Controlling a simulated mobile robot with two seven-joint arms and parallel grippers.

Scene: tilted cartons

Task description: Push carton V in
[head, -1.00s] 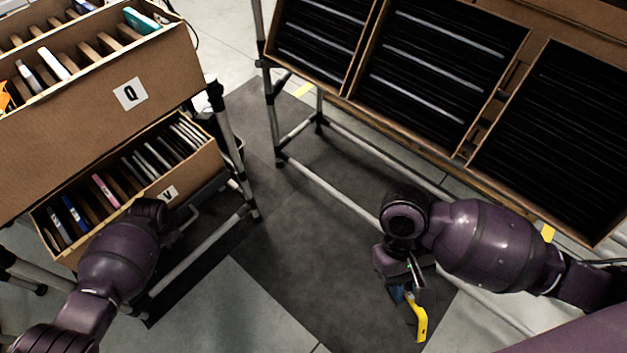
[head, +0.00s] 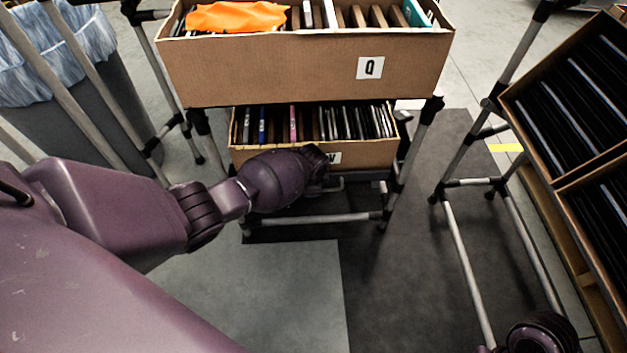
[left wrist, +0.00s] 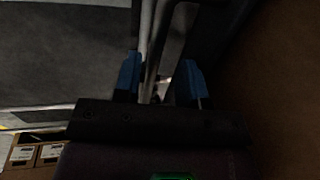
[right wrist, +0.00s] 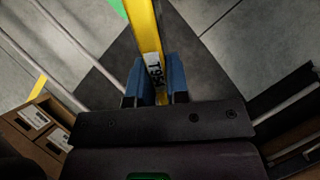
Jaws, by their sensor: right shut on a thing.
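Carton V (head: 372,154) is an open brown box of upright thin cases on the lower shelf of the rack, with its V label partly covered by my left wrist. My left arm reaches across its front; in the left wrist view the left gripper (left wrist: 160,82) has its blue fingers apart, with a rack tube showing between or beyond them. A brown surface (left wrist: 285,90), likely the carton's face, fills the right side there. I cannot tell whether the arm touches the carton. My right gripper (right wrist: 154,85) is shut on a yellow labelled item (right wrist: 145,30).
Carton Q (head: 270,72), holding cases and an orange cloth (head: 235,16), sits above carton V. A lined grey bin (head: 85,120) stands left. Another rack with black-filled cartons (head: 585,105) stands right. The dark floor mat between the racks is clear.

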